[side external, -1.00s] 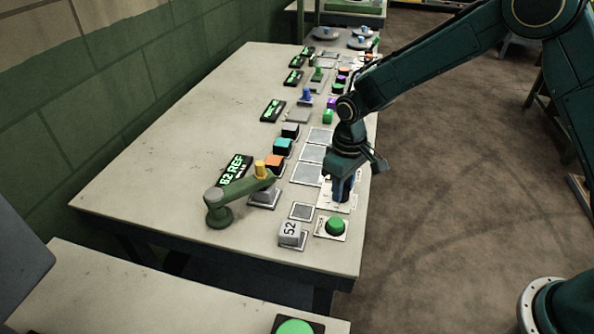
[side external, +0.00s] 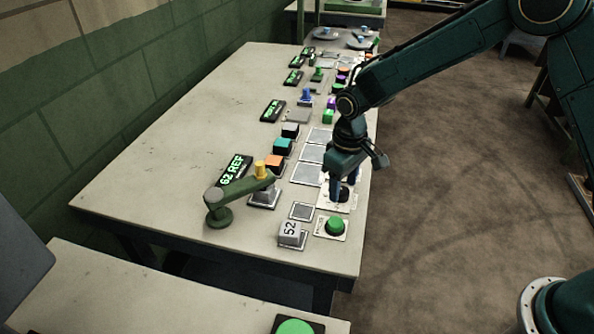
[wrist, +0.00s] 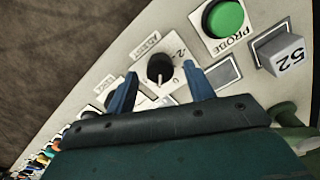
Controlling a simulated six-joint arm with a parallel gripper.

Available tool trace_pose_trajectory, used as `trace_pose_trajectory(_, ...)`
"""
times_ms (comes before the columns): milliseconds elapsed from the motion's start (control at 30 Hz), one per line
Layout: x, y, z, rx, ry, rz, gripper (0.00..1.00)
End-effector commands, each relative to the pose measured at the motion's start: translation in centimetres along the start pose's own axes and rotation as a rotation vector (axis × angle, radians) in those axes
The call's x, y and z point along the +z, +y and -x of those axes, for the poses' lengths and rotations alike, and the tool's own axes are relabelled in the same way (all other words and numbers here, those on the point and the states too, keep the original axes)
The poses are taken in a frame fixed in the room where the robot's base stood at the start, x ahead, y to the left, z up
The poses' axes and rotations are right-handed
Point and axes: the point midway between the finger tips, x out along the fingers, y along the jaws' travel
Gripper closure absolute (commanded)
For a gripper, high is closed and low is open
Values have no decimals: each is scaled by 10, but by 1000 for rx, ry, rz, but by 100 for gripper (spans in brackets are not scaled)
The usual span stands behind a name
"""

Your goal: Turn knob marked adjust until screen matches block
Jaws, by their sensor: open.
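The black adjust knob (wrist: 160,68) sits on a white plate marked ADJUST, between the two blue fingers of my gripper (wrist: 155,88) in the wrist view. The fingers are apart and stand to either side of it. In the side view my gripper (side external: 343,190) hangs low over this plate and partly hides the knob. The screen (side external: 235,170) shows green text reading "62 REF", with a smaller line below that I cannot read. The light grey block (side external: 291,231) marked 52 sits on a small pad near the table's front; it also shows in the wrist view (wrist: 279,52).
A green button (side external: 335,225) labelled PROBE is close beside the knob plate. A green swing arm with a yellow top (side external: 240,195) stands left of the block. The table's left side is clear.

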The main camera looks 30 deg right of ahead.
Motion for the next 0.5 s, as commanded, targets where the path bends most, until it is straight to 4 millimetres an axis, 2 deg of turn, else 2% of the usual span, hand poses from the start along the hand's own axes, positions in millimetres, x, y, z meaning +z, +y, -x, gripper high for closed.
trace_pose_trajectory(167, 0, 0, 21, 0, 3, 0, 47)
trace_pose_trajectory(500, 0, 0, 79, 0, 5, 0, 47)
